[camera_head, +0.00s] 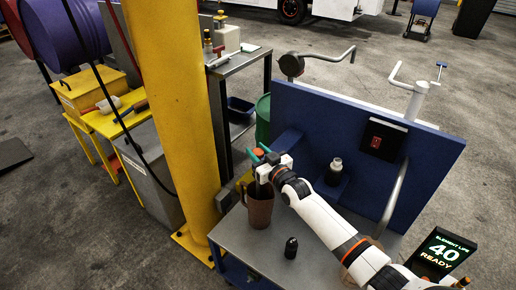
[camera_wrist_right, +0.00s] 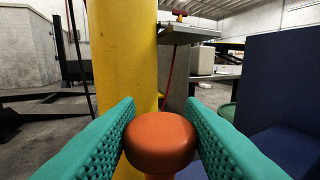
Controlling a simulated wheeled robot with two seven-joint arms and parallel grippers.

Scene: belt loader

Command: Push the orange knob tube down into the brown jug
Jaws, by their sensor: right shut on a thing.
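The brown jug (camera_head: 260,210) stands upright on the grey bench top. My right gripper (camera_head: 259,153) is over the jug's mouth, its teal fingers shut on the orange knob (camera_head: 258,153) of the tube. In the right wrist view the orange knob (camera_wrist_right: 160,140) sits between the two teal fingers (camera_wrist_right: 160,125), which touch its sides. The tube below the knob is mostly hidden by the gripper, so I cannot tell how deep it sits in the jug. My left gripper is not in view.
A small black bottle (camera_head: 291,247) stands right of the jug. A dark bottle with a pale cap (camera_head: 335,172) stands by the blue panel (camera_head: 310,115). A thick yellow column (camera_head: 170,110) rises close on the left.

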